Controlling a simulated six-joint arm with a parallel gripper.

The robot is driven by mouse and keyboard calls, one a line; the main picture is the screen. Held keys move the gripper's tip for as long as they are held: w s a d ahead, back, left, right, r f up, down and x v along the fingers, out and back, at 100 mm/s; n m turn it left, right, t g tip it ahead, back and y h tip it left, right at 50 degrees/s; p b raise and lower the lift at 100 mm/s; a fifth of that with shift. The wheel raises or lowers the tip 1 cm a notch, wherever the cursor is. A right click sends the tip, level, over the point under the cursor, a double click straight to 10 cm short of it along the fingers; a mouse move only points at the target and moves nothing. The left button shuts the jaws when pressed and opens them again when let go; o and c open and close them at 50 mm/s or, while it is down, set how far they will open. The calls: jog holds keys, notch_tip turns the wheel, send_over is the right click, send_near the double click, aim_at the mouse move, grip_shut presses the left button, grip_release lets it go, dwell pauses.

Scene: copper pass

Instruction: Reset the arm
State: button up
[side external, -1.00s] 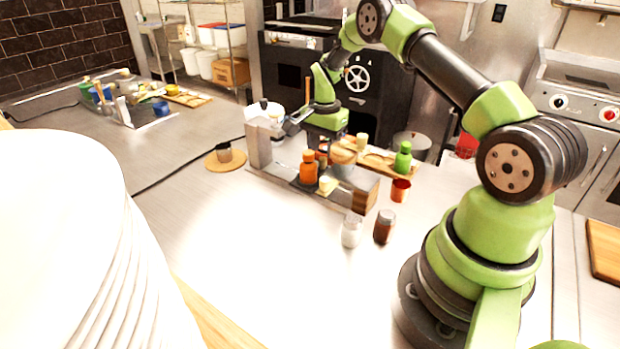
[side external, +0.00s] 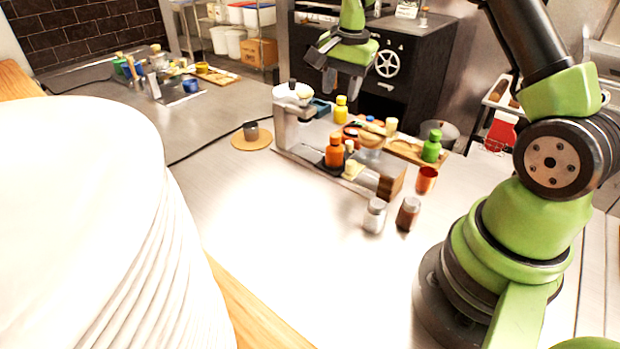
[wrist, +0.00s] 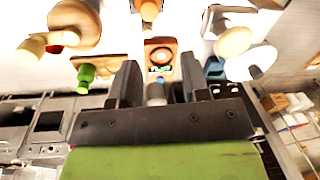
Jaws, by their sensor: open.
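My gripper (side external: 343,80) is raised above the back of the condiment station on the steel counter, pointing down. Its two dark fingers are apart, with clear air below them in the side view. In the wrist view my gripper (wrist: 158,82) shows its fingers spread. A small greyish cylinder shows between them, and I cannot tell what it is or how far off. A yellow bottle (side external: 341,110) stands below the gripper, apart from it. An orange bottle (side external: 334,151) stands nearer the front of the station.
A green bottle (side external: 432,146), a red cup (side external: 426,180) and two shakers, one white (side external: 375,216) and one brown (side external: 407,214), stand to the right. A black oven (side external: 425,70) is behind. A white plate stack (side external: 80,220) fills the left foreground.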

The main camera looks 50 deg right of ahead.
jog(key=s+a+r+n+t, duration=0.4)
jog(key=s+a+r+n, duration=0.3)
jog(key=s+a+r, duration=0.65)
jog(key=s+a+n+t+y, duration=0.1)
jog(key=s+a+n, duration=0.3)
jog(key=s, duration=0.4)
jog(key=shift+r+t+y, duration=0.35)
jog(key=shift+t+y, duration=0.05)
jog(key=shift+y, duration=0.2)
jog(key=shift+o, duration=0.2)
jog(key=shift+w, duration=0.15)
